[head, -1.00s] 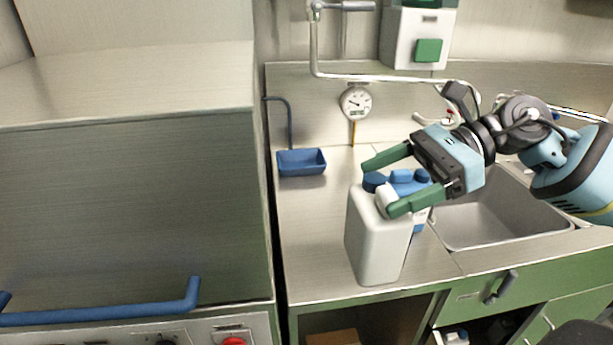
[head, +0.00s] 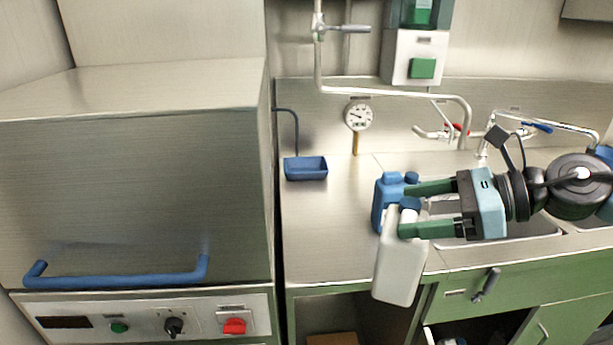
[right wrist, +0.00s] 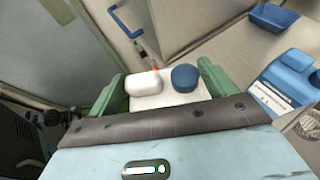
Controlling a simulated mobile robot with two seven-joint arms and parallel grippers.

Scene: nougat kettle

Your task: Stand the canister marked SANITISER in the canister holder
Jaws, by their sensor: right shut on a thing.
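My right gripper (head: 408,209) is shut on a white canister (head: 398,268), at its top. The canister hangs slightly tilted, its lower end overlapping the counter's front edge. In the right wrist view its white handle and blue cap (right wrist: 186,77) lie between the green fingers of my right gripper (right wrist: 162,82). A blue canister (head: 381,204) stands behind it on the counter, partly hidden; it shows at right in the right wrist view (right wrist: 291,75) with a label too small to read. I see no SANITISER marking and cannot make out the canister holder. My left gripper is out of view.
A sink (head: 520,224) lies behind my right gripper, with taps and pipes at the wall. A blue scoop-like tray (head: 306,168) is at the counter's back left. A large steel machine with a blue handle (head: 120,280) fills the left. The counter's left part is clear.

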